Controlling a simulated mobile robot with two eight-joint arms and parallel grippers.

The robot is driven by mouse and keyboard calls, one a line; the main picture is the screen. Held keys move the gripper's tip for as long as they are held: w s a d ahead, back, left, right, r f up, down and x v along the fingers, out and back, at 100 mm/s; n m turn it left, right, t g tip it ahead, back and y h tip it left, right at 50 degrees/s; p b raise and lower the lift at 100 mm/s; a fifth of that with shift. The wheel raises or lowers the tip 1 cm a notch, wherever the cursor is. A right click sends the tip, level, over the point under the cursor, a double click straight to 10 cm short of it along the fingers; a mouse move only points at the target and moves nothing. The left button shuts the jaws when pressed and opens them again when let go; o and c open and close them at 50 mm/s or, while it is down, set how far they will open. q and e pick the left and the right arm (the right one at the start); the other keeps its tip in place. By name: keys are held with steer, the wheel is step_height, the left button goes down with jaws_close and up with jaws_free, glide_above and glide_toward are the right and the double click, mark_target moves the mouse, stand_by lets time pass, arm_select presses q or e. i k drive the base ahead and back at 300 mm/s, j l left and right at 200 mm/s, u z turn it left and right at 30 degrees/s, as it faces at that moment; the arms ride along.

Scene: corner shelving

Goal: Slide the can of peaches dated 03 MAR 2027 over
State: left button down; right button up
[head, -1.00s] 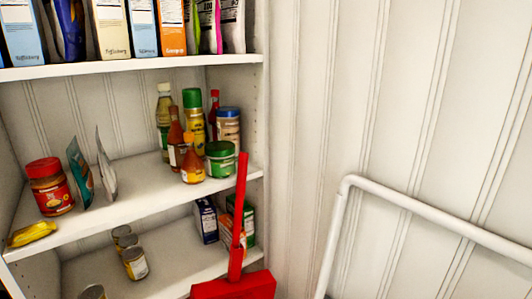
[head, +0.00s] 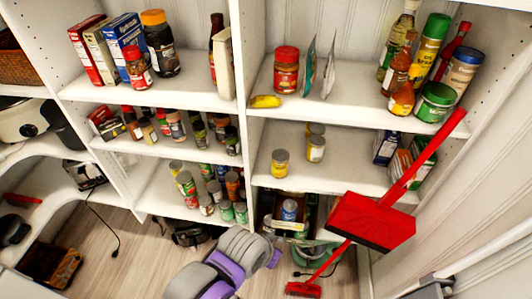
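Small cans stand on the middle shelf of the right-hand bay: one (head: 280,163) at the front left, one (head: 316,149) to its right, and one (head: 315,129) behind that. Several more cans (head: 187,186) stand on the lower shelf of the bay to the left. The labels are too small to read, so I cannot tell which can is peaches or bears the date 03 MAR 2027.
A red broom and dustpan (head: 372,222) stands before the right bay, partly covering its shelf. Boxes (head: 388,148) sit at that shelf's right. Jars and bottles (head: 435,100) fill the shelf above. Shelf room right of the front cans is bare.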

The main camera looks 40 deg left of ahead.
mark_target(279, 157)
steer(key=u, duration=1.05)
